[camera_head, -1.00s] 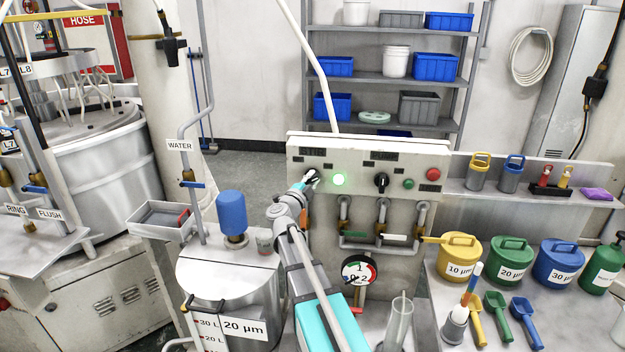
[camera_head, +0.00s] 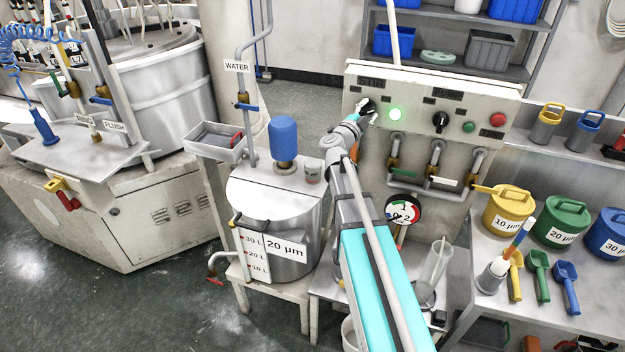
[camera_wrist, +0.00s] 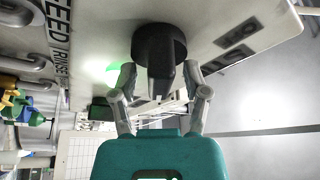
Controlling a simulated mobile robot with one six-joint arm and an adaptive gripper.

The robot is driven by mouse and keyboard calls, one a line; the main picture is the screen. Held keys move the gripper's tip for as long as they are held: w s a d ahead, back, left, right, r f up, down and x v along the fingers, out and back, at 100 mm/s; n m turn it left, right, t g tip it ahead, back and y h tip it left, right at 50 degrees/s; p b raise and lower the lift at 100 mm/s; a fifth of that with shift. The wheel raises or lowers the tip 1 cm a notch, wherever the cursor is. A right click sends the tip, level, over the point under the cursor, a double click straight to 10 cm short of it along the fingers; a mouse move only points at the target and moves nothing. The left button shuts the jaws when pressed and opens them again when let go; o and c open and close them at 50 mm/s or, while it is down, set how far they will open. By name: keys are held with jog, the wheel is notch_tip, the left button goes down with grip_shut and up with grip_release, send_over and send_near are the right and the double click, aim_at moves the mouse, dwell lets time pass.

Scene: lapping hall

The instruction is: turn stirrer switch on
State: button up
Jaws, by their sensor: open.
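The stirrer switch is a black rotary knob (camera_wrist: 158,50) on the pale control panel (camera_head: 478,92). In the wrist view it stands between the fingertips of my gripper (camera_wrist: 161,82). The fingers are open, one on each side of the knob's grip bar; I cannot tell whether they touch it. In the head view my gripper (camera_head: 364,112) is at the upper left of the panel and hides most of the knob. A green lamp (camera_head: 395,114) is lit just right of it, and its glow shows in the wrist view (camera_wrist: 108,70). The tank (camera_head: 268,215) carries a blue motor (camera_head: 284,138).
A second black knob (camera_head: 440,120), a green button (camera_head: 469,127) and a red button (camera_head: 498,119) lie further right on the panel. Valves and pipes (camera_head: 436,160) run below. Coloured pots (camera_head: 508,212) stand on the right bench. A water pipe (camera_head: 243,75) rises at left.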

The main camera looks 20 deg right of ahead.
jog(key=n+t+b, duration=0.1)
jog(key=n, duration=0.2)
jog(key=n+t, duration=0.2)
jog(key=n, duration=0.1)
jog(key=shift+n+y+b, duration=0.3)
jog(key=shift+b, duration=0.1)
jog(key=n+t+y, duration=0.1)
jog(key=n, duration=0.1)
jog(key=n+t, duration=0.1)
jog(key=n, duration=0.2)
jog(key=shift+a+r+n+y+b, duration=0.1)
jog(key=shift+n+y+b, duration=0.2)
jog(key=shift+y, duration=0.1)
jog(key=n+t+y, duration=0.1)
jog(key=n, duration=0.2)
jog(key=shift+a, duration=0.1)
jog(key=b+v, duration=0.6)
jog(key=v, duration=0.8)
jog(key=w+a+f+n+g+y, duration=0.2)
jog(key=a+f+n+g+y, duration=0.3)
jog(key=a+f+y, duration=0.9)
jog(key=shift+w+a+f+n+y, duration=0.3)
jog(key=shift+f+n, duration=0.25)
jog(key=shift+n, duration=1.05)
